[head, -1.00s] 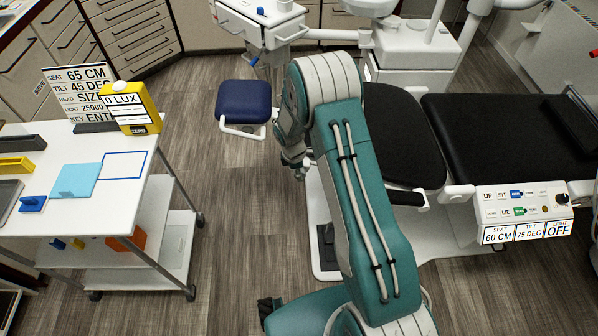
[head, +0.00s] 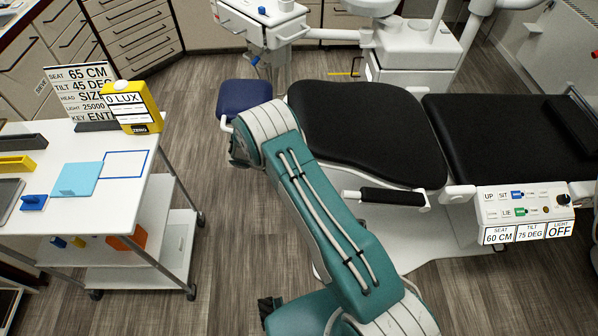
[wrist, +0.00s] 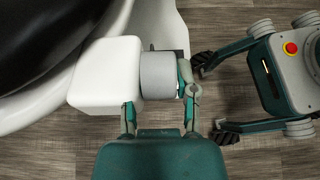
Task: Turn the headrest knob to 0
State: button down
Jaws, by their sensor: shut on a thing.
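In the wrist view a grey cylindrical knob (wrist: 158,74) sticks out of the side of a white block (wrist: 105,75), beside a black padded part of the chair. I take it for the headrest knob. My gripper (wrist: 160,97) is shut on it, with one finger at its left end by the block and the other along its right end. No scale or number on the knob shows. In the head view my arm hides the gripper and the knob. A card (head: 80,92) on the cart reads seat 65 cm, tilt 45 deg, head size, light 25000, key ENT.
The black chair (head: 370,130) has an armrest (head: 393,196) near my arm. Its control panel (head: 522,205) displays seat 60 cm, tilt 75 deg, light off. A yellow meter (head: 135,108) reading 0 LUX stands on the white cart (head: 120,210). A blue stool (head: 240,95) is partly behind my arm.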

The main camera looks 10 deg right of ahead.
jog(key=h, duration=0.3)
jog(key=shift+w+a+f+g+h, duration=0.1)
jog(key=shift+w+g+h, duration=0.05)
jog(key=shift+g+h, duration=0.45)
jog(key=shift+h, duration=1.1)
jog(key=shift+c, duration=2)
grip_release()
jog(key=w+a, duration=0.1)
jog(key=a, duration=0.6)
jog(key=shift+w+a+f, duration=0.15)
jog(key=shift+w+a, duration=0.1)
